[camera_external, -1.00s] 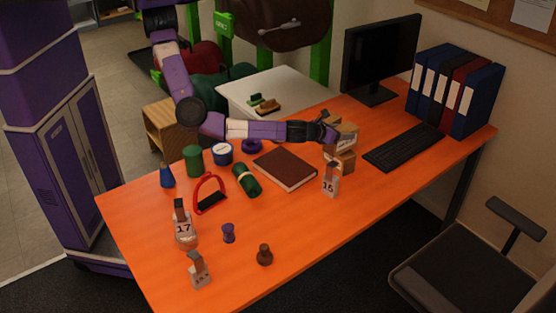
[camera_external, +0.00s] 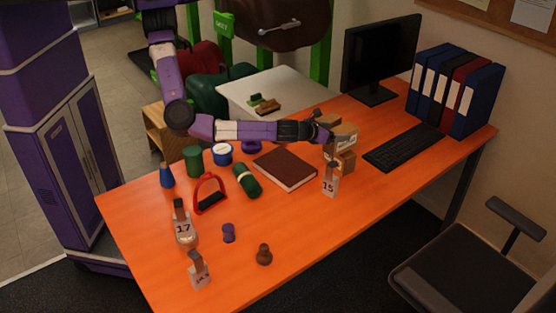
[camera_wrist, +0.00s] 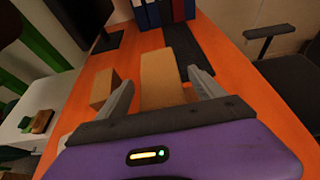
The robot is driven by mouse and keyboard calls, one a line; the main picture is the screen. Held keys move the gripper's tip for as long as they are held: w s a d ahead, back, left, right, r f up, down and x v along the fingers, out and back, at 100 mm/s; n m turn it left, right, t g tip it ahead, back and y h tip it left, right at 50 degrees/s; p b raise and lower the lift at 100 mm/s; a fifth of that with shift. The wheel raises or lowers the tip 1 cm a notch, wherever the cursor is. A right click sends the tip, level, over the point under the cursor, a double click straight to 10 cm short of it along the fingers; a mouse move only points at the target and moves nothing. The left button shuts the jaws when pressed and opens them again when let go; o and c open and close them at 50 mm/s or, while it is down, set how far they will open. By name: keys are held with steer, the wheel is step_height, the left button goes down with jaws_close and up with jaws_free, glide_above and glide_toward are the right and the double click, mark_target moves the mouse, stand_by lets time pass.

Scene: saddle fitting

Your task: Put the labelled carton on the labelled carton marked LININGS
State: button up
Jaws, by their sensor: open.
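Another tan carton (camera_wrist: 103,90) stands to the left in the wrist view.
Number marker 15 (camera_external: 330,181) stands just in front of the cartons. A brown book (camera_external: 285,168) lies to their left, the keyboard (camera_external: 404,147) to their right. The monitor (camera_external: 380,58) and binders (camera_external: 455,90) are behind. The front right of the orange desk (camera_external: 300,235) is clear.

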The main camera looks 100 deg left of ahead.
steer(key=b+v, duration=0.1)
steer(key=v, duration=0.7)
